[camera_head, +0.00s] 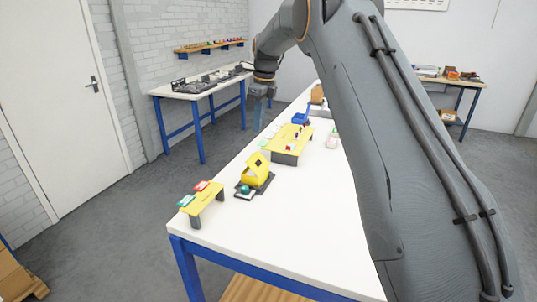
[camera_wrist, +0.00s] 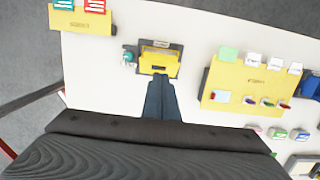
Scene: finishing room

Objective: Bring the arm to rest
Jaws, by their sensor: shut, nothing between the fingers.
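My arm reaches across the right half of the head view and bends over the table's far left side. My gripper (camera_head: 258,122) hangs fingers down above the white table (camera_head: 285,215), close to its left edge in the picture. In the wrist view my gripper (camera_wrist: 158,82) shows as two dark fingers side by side, shut and empty. The holder also shows in the head view (camera_head: 257,170), apart from the gripper. My arm hides the table's right side.
A small yellow stand (camera_head: 203,205) with red and green pieces is at the near table corner. A longer yellow stand (camera_head: 287,142) with small items and a blue bin (camera_head: 300,118) are farther back. A second workbench (camera_head: 200,88) stands by the wall. The table's near middle is clear.

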